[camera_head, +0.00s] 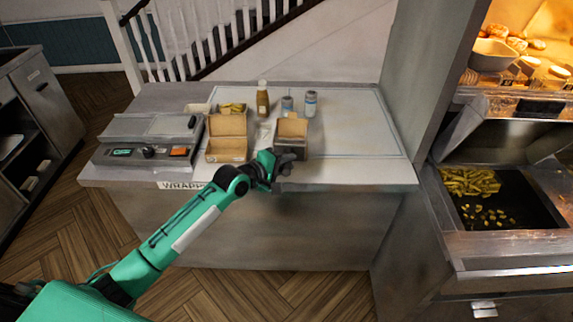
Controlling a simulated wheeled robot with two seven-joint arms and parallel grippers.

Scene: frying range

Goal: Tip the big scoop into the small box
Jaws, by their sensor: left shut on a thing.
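My left gripper (284,162) is at the front of the wrapping counter, just in front of a small brown box (292,127) with a raised flap. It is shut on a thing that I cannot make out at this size. A larger open brown box (226,146) stands to its left. Behind that, yellow chips (232,107) show at another box. No scoop shows clearly. The gripper and dark parts around it hide the lower front of the small box. My right gripper is not in view.
The counter (355,140) is clear on its right side. A brown bottle (262,98) and two pale shakers (310,103) stand behind the boxes. A wrapping machine (150,140) is at the left. The chip bay (515,212) with loose chips is at the right.

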